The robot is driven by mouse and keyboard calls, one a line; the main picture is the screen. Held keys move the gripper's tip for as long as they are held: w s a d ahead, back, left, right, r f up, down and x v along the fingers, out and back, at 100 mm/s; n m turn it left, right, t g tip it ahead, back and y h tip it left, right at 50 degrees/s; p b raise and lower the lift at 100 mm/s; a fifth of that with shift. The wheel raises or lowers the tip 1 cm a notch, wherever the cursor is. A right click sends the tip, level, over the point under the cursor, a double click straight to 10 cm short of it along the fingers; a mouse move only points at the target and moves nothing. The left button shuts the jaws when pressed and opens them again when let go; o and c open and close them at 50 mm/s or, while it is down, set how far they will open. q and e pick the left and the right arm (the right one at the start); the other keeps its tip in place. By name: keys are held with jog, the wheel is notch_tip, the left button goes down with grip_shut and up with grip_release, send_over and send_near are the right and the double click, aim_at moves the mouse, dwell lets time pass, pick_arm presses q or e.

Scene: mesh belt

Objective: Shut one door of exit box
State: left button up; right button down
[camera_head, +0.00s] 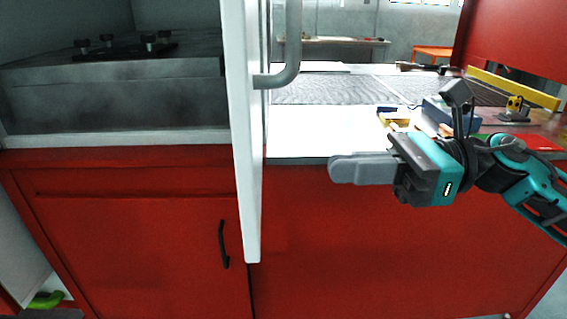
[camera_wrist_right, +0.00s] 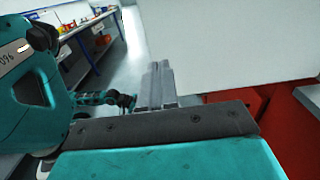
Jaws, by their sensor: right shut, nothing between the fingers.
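The exit box (camera_head: 120,138) stands open at the left of the head view, with a dark grey block inside. Its white door (camera_head: 247,150) stands open, seen nearly edge-on, pointing towards me. A grey bar handle (camera_head: 291,50) is on the door's right face. My right gripper (camera_head: 334,169) is shut and empty, to the right of the door and below the handle, apart from the door in the picture. In the right wrist view the shut fingers (camera_wrist_right: 158,75) are beside a large white panel (camera_wrist_right: 230,45), which looks like the door. My left gripper is not in view.
A red cabinet (camera_head: 400,245) with a black handle (camera_head: 222,245) runs below the box. The mesh belt (camera_head: 340,90) lies behind the door. A yellow bar (camera_head: 512,88) and a blue box (camera_head: 437,112) are at right. A workbench (camera_wrist_right: 75,40) shows in the wrist view.

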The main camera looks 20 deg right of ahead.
aim_at(255, 170)
jog(key=p+x, duration=0.2)
jog(key=x, duration=0.3)
jog(key=shift+a+r, duration=0.15)
jog(key=shift+a, duration=0.15)
jog(key=shift+w+a, duration=0.25)
jog(key=shift+a, duration=0.45)
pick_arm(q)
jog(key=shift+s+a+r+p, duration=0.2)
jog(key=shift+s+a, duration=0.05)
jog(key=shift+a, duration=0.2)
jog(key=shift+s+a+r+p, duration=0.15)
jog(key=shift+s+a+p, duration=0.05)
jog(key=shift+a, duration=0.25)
pick_arm(e)
jog(key=shift+w+a, duration=0.1)
jog(key=shift+a, duration=0.45)
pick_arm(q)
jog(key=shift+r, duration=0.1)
pick_arm(e)
jog(key=shift+w, duration=0.1)
